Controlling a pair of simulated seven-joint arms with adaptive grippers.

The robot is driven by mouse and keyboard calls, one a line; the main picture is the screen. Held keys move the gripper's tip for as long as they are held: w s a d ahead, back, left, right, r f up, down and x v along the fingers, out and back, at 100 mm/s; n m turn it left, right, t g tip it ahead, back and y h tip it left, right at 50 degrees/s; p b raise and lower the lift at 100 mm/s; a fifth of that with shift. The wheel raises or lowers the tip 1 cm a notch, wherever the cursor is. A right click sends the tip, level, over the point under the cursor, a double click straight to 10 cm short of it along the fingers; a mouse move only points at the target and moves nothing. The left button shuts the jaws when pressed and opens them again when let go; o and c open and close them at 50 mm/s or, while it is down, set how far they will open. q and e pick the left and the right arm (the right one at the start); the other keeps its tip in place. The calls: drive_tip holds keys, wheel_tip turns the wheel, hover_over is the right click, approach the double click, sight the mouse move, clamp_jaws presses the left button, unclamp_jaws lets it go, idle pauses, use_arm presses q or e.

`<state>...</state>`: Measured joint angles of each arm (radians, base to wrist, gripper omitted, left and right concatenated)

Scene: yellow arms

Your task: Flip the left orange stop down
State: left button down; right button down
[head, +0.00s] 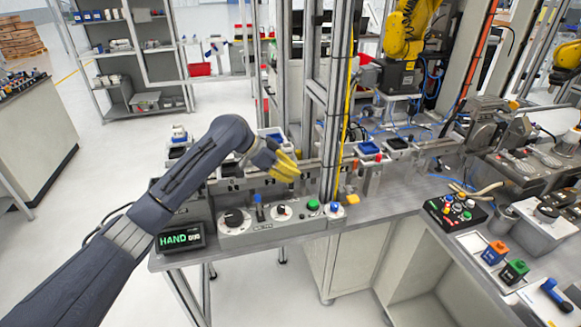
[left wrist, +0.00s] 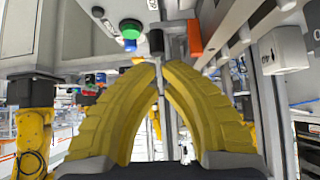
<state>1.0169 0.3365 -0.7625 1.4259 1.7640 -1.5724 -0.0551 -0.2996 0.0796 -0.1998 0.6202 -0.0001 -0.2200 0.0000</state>
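My left gripper (head: 290,170) has yellow ribbed fingers and reaches in over the conveyor rail, above the control panel. In the left wrist view the finger tips (left wrist: 159,68) come together with almost no gap, and nothing is clearly held. An orange block (left wrist: 194,37) shows just beyond and to the right of the tips, beside a dark cylinder (left wrist: 156,42); it looks apart from the fingers. I cannot pick out this block in the head view, where the gripper may hide it. My right gripper is not in view.
The grey control panel (head: 262,235) with knobs and buttons lies below the gripper. An aluminium upright (head: 331,130) with a yellow cable stands close on its right. A HAND display (head: 181,238) is at the left. Blue-topped carriers (head: 368,148) sit along the rail.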

use_arm(q)
drive_tip(key=shift+f, duration=0.15)
drive_tip(key=shift+f, duration=1.45)
drive_tip(key=shift+r, duration=0.15)
drive_tip(key=shift+r, duration=0.25)
drive_tip(key=r, duration=0.3)
drive_tip(key=shift+a+r, duration=0.2)
drive_tip(key=shift+r, duration=0.2)
drive_tip(key=v, duration=0.9)
drive_tip(key=shift+a, duration=0.2)
drive_tip(key=shift+s+d, duration=0.1)
drive_tip(key=shift+s, duration=0.05)
